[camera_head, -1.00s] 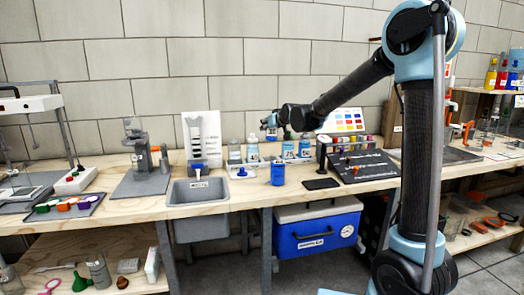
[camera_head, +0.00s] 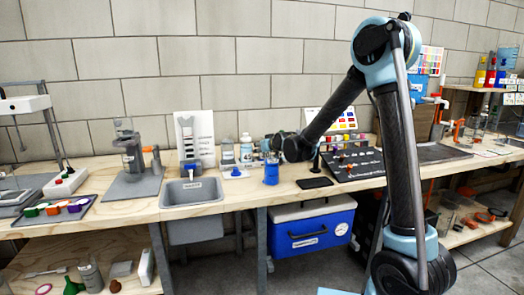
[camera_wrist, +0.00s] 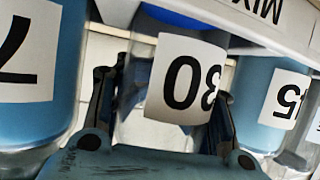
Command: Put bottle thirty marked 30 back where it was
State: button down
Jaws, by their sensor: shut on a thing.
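Bottle thirty (camera_wrist: 182,85) is a clear bottle with a white label marked 30, upside down in the wrist view, and blue liquid towards its base. My gripper (camera_wrist: 162,98) is shut on it, one finger on each side. A blue bottle marked 7 (camera_wrist: 30,55) and one whose label appears to read 45 (camera_wrist: 285,95) flank it. In the head view my gripper (camera_head: 270,143) is low at the bottle row behind the blue beaker, and bottle thirty is hard to make out. I cannot tell whether its base touches the rack.
A pale rack edge (camera_wrist: 222,22) with a MIX label runs along the bottle bases. A blue beaker (camera_head: 271,173) stands in front of the row. The sink (camera_head: 191,190) is to the left, and a black flat pad (camera_head: 315,183) and a dark sloped board (camera_head: 353,163) are to the right.

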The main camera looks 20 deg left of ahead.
jog(key=c, duration=0.8)
grip_release()
jog(key=shift+f, duration=0.15)
jog(key=v, duration=1.7)
jog(key=shift+s+d, duration=0.15)
